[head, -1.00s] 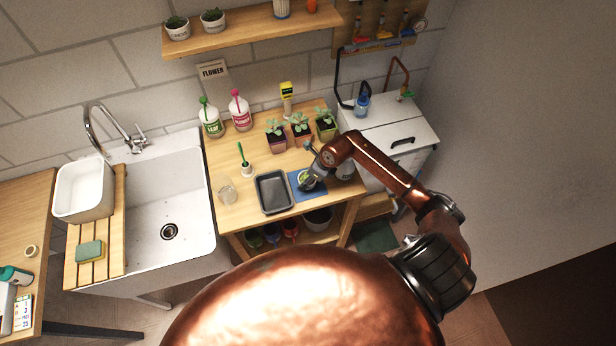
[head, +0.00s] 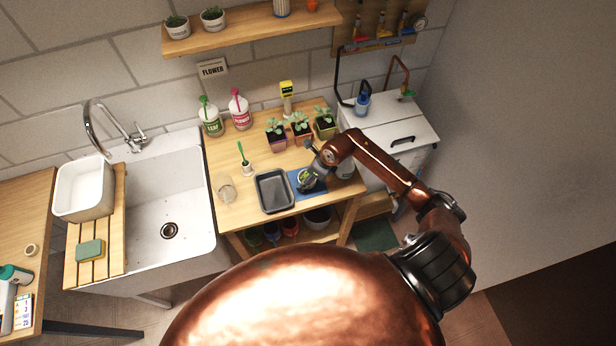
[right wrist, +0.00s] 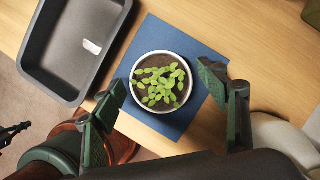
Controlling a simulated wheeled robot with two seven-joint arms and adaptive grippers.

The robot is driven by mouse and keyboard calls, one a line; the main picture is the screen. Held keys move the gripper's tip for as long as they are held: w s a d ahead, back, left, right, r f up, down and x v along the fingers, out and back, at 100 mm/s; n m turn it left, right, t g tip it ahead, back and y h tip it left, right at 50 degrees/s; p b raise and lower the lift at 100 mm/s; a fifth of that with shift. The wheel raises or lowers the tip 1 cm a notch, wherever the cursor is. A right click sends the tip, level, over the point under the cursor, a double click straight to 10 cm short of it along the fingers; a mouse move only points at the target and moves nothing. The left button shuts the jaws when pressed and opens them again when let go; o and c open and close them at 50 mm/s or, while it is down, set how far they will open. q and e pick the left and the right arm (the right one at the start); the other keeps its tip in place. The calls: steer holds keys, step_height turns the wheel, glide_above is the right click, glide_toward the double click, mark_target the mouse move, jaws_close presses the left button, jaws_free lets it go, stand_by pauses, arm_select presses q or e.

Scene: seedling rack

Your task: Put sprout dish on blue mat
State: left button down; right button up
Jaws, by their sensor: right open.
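The sprout dish, a round pale dish of dark soil with green seedlings (right wrist: 160,84), sits upright on the blue mat (right wrist: 205,55) in the right wrist view. In the head view the dish (head: 307,178) is partly hidden by my right gripper (head: 308,180), and a strip of the mat (head: 294,178) shows beside it. In the right wrist view my right gripper (right wrist: 165,90) is open, with one finger on each side of the dish and visible gaps to its rim.
A dark grey tray (head: 274,191) stands just left of the mat. Several potted seedlings (head: 301,128) stand along the back of the wooden bench. A glass jar (head: 226,190) is at the left edge, and a sink (head: 170,205) lies further left.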

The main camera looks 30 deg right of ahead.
steer(key=b+v, duration=0.1)
steer(key=v, duration=1)
steer(key=shift+r, duration=0.25)
steer(key=shift+d, duration=0.1)
